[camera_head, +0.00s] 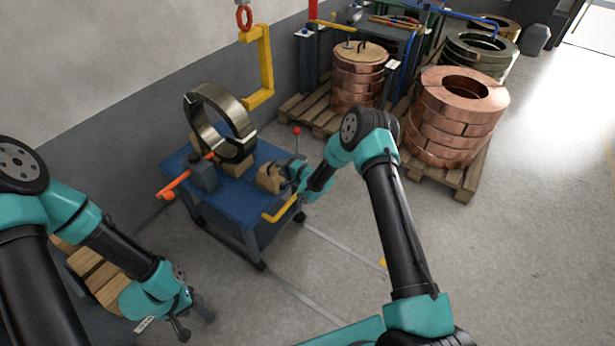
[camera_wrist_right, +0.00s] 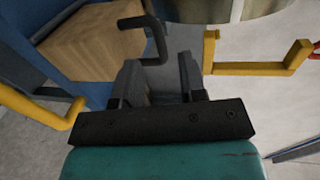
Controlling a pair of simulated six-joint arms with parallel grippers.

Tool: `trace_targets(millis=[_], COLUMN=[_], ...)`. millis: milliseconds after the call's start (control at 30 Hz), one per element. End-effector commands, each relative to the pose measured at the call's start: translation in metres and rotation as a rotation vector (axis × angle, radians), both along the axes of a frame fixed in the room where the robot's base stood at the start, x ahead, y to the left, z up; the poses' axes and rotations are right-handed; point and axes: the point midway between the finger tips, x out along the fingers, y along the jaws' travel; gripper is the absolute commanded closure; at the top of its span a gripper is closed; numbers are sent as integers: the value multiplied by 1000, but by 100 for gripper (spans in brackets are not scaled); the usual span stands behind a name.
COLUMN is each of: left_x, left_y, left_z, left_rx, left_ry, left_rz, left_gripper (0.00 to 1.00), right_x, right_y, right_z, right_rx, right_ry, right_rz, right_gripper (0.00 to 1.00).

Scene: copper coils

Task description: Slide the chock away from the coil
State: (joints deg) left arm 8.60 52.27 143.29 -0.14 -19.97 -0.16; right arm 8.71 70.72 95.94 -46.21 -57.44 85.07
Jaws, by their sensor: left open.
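The coil (camera_head: 236,116), a steel-coloured ring, stands upright on a blue cart (camera_head: 226,204). A wooden chock (camera_head: 268,178) sits on the cart's right part, in front of the coil. In the right wrist view the chock (camera_wrist_right: 95,45) is at upper left, with a black bent handle (camera_wrist_right: 156,38) on its side. My right gripper (camera_head: 288,178) is beside the chock; in the wrist view its fingers (camera_wrist_right: 158,70) are apart, with the handle's near end between their tips. Whether they touch it is unclear. My left gripper (camera_head: 192,318) is open and empty, low at left, away from the cart.
A yellow bar handle (camera_head: 280,208) is on the cart's near side; an orange lever (camera_head: 186,178) juts out left. A yellow C-hook (camera_head: 264,70) hangs behind. Copper coils (camera_head: 440,120) stand on pallets at right.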

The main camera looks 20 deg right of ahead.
Motion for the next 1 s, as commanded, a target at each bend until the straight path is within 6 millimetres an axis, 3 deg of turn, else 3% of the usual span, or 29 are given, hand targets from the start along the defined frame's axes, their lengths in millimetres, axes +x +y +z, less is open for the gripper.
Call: trace_targets(millis=[600,800,1000], left_x=[0,0,0], left_y=[0,0,0], left_z=[0,0,0], left_rx=[0,0,0], left_ry=[0,0,0], left_rz=[0,0,0], left_gripper=[57,57,57], right_x=[-91,-106,-108], right_y=[-72,-83,-84], right_z=[23,27,27], right_rx=[0,1,0], right_ry=[1,1,-1], right_rz=[-3,-1,-1], right_gripper=[62,62,62])
